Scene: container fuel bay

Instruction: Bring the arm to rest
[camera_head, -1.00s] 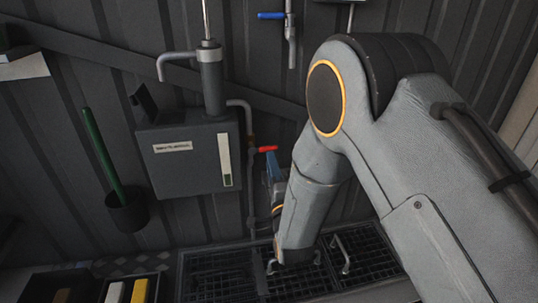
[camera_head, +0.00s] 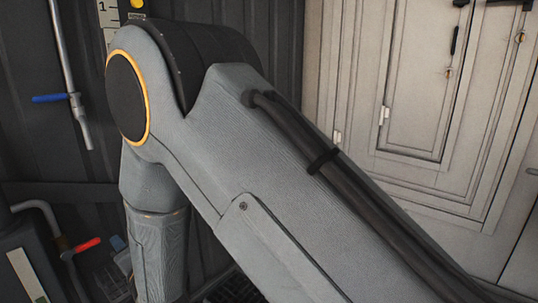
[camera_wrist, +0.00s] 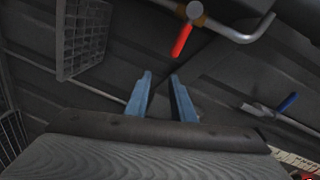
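My arm crosses the middle of the head view, bent at the elbow, with its lower part running down at the left. My gripper (camera_wrist: 160,88) shows in the wrist view as two blue fingers standing apart with nothing between them. In the head view only a bit of blue shows beside my forearm, and the fingertips cannot be made out there.
A red-handled valve (camera_head: 88,244) on a pipe is at the lower left, also in the wrist view (camera_wrist: 182,40). A blue-handled valve (camera_head: 50,98) hangs above; a wire grate (camera_wrist: 84,38) shows. Pale panelled doors (camera_head: 405,110) stand at right.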

